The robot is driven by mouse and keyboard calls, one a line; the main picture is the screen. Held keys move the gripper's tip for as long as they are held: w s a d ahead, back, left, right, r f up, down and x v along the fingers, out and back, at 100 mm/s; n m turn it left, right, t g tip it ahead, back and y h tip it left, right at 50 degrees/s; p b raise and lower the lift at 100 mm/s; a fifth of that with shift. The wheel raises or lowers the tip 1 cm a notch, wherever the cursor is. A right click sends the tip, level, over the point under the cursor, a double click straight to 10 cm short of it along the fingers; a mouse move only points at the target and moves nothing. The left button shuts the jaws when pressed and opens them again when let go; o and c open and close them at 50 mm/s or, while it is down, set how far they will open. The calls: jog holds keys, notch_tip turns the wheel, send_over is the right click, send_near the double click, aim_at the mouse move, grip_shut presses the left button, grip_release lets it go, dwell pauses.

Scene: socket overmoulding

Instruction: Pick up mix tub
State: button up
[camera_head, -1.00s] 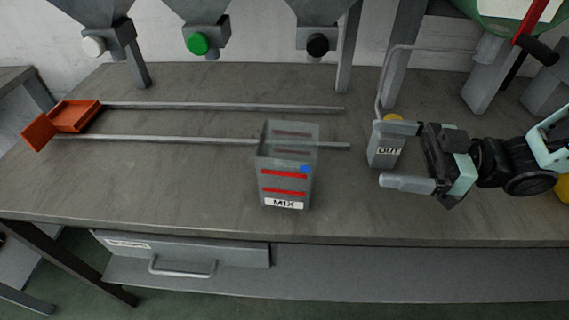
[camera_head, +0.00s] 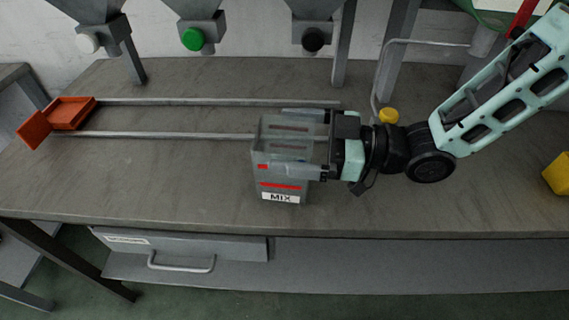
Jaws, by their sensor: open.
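The mix tub (camera_head: 279,186) is a clear grey box with red bands and a white MIX label, standing upright on the bench near its front edge. My gripper (camera_head: 297,142) reaches in from the right at the height of the tub's upper part. It is open, with one finger on the far side and one across the near side of the tub. I cannot tell whether the fingers touch the walls. The near finger hides part of the tub's front.
Two metal rails (camera_head: 190,134) run along the bench behind the tub, with an orange tray (camera_head: 71,112) at their left end. Hoppers with white, green (camera_head: 192,39) and black knobs hang above. A yellow object (camera_head: 558,174) lies at right.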

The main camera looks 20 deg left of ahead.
jog(key=shift+s+a, duration=0.1)
jog(key=shift+a, duration=0.7)
jog(key=c, duration=1.1)
jog(key=shift+c, duration=0.2)
jog(key=shift+r, duration=0.1)
